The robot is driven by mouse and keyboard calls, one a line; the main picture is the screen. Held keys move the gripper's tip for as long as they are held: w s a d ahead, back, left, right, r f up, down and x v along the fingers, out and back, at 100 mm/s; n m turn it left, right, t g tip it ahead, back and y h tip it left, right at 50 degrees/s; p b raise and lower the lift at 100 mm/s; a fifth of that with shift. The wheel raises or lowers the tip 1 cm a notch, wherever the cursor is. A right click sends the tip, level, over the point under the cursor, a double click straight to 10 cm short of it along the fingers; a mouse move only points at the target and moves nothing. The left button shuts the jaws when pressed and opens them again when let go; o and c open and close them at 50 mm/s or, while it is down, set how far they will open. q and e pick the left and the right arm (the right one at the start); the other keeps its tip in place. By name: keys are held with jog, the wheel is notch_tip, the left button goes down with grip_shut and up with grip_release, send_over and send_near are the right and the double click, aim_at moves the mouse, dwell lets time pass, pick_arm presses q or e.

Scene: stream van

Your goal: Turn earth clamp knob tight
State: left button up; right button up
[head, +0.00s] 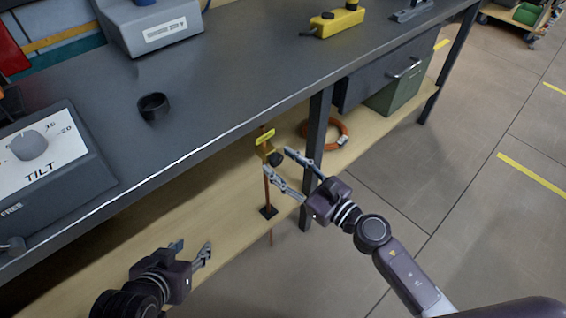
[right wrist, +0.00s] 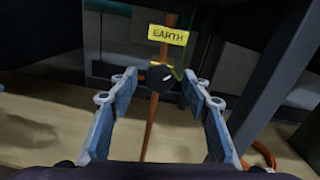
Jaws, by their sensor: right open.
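The earth clamp knob is small, round and black with a light mark on its face; it shows in the right wrist view (right wrist: 161,77) and the head view (head: 277,159). It sits on a copper rod (right wrist: 150,132) below a yellow EARTH label (right wrist: 168,35). My right gripper (right wrist: 158,84) is open, its fingertips on either side of the knob with gaps showing at both sides. Whether the knob lies fully between the tips in depth is unclear. My left gripper (head: 192,248) is open and empty, low at the left, away from the knob.
A dark workbench (head: 215,90) overhangs the rod, with a bench leg (head: 317,130) just right of it. A wooden lower shelf (head: 190,205) carries an orange cable coil (head: 343,140) and a green box (head: 393,95).

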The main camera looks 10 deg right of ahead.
jog(key=c, duration=1.2)
jog(key=shift+o, duration=0.2)
